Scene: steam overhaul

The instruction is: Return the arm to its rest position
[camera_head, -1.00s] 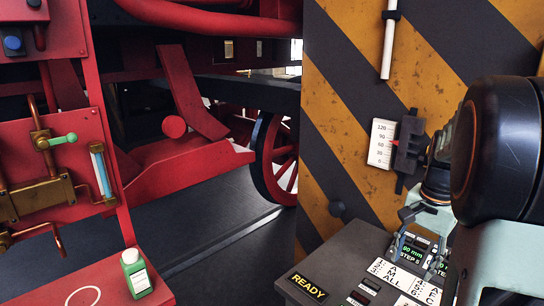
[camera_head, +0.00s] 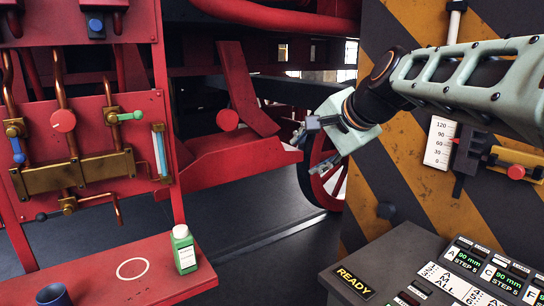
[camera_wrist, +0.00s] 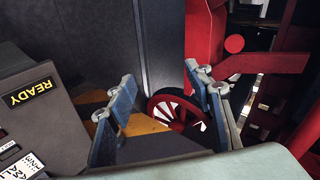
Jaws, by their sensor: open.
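My gripper (camera_head: 314,133) is at the end of my arm, which reaches in from the right in the head view. It is in the air in front of the red spoked wheel (camera_head: 325,178), apart from everything around it. In the wrist view my gripper (camera_wrist: 160,100) shows its two blue-grey fingers spread wide, with nothing between them but the floor and the distant wheel behind.
The grey control console (camera_head: 400,265) with a READY label stands below right. A striped yellow-black panel (camera_head: 400,200) with a gauge (camera_head: 440,143) is behind my arm. At left are a red valve panel (camera_head: 90,140) and a red shelf (camera_head: 100,275) with a green bottle (camera_head: 184,250).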

